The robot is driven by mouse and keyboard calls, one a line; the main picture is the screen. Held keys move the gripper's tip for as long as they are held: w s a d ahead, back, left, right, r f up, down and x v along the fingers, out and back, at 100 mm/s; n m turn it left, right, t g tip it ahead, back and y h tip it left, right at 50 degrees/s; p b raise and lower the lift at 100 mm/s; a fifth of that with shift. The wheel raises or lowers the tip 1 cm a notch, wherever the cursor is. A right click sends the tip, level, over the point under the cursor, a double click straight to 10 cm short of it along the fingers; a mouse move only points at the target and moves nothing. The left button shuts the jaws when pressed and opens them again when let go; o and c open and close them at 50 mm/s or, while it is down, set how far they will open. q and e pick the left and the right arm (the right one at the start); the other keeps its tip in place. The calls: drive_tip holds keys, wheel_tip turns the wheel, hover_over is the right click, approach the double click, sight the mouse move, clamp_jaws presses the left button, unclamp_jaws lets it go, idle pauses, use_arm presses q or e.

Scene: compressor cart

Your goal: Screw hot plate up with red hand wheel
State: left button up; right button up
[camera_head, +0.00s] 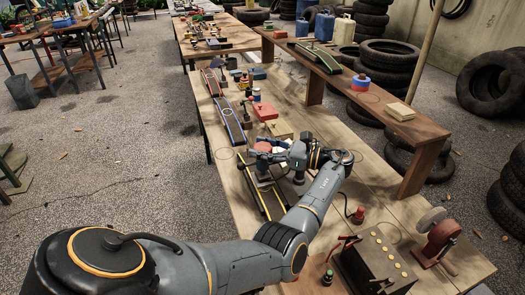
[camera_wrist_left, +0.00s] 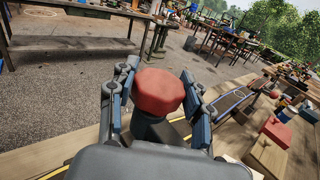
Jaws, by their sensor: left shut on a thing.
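The red hand wheel (camera_wrist_left: 158,90) is a faceted red knob on a dark stem, between the two fingers of my left gripper in the left wrist view. In the head view a bit of the red wheel (camera_head: 262,147) shows beside my left gripper (camera_head: 264,164). The gripper is shut on the wheel, with one finger on each side. A dark board with yellow edges (camera_head: 272,204) lies on the bench below the gripper. I cannot make out the hot plate for sure; the gripper and arm hide part of this spot. My right gripper is not in view.
A dark box with several round buttons (camera_head: 378,262) and a red grinder-like machine (camera_head: 438,238) stand at the bench's near right. A red box (camera_head: 265,112) and blue-edged board (camera_head: 230,120) lie farther along. A raised wooden shelf (camera_head: 400,125) runs along the right.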

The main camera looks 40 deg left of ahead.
use_arm(q)
drive_tip(key=shift+a+r, duration=0.1)
drive_tip(key=shift+r, duration=0.05)
drive_tip(key=o, duration=1.2)
drive_tip(key=shift+c, duration=0.2)
drive_tip(key=v, duration=0.7)
drive_tip(key=shift+d, duration=0.25)
drive_tip(key=shift+w, duration=0.1)
